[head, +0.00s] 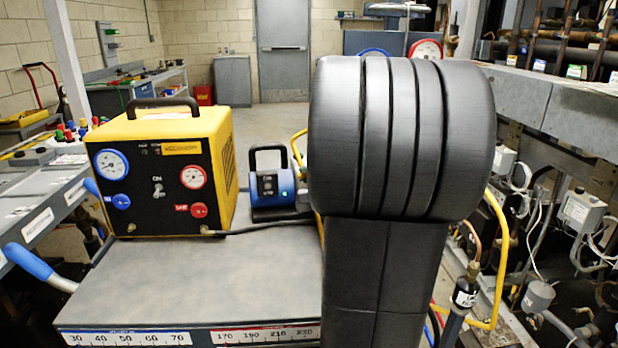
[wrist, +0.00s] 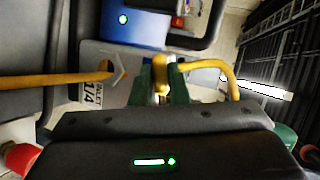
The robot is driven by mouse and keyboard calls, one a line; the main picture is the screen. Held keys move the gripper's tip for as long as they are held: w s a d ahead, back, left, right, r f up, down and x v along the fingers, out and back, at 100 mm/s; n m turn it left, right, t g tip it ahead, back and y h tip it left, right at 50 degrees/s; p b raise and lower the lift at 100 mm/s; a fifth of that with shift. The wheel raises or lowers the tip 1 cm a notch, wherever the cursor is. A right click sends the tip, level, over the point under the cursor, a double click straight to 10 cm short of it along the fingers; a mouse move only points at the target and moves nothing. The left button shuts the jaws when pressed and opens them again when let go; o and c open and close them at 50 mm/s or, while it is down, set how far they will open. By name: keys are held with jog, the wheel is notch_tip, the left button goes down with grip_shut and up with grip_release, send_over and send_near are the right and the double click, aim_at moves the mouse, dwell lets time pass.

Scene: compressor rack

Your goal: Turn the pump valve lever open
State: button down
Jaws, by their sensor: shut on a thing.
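The pump (head: 272,188) is a small blue and black unit with a black handle and a lit green light. It stands on the grey cart top, right of the yellow machine. Its blue body (wrist: 150,22) shows at the top of the wrist view. My gripper (wrist: 161,85) has its two dark green fingers closed around a narrow yellow piece (wrist: 160,72), which appears to be the valve lever. The fingers hide its lower part, and I cannot tell its exact turn. In the head view my dark arm hides the gripper and the lever.
A yellow machine (head: 165,165) with gauges fills the cart's left side. A black hose runs from it along the cart top (head: 200,275). Yellow hoses (wrist: 60,80) pass close to my fingers. Pipes and boxes crowd the rack on the right. The cart's front area is clear.

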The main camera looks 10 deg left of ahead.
jog(key=c, duration=1.4)
grip_release()
jog(key=shift+d, duration=0.1)
jog(key=v, duration=1.3)
jog(key=shift+s+d+r, duration=0.15)
jog(key=shift+s+d, duration=0.05)
jog(key=shift+s, duration=0.05)
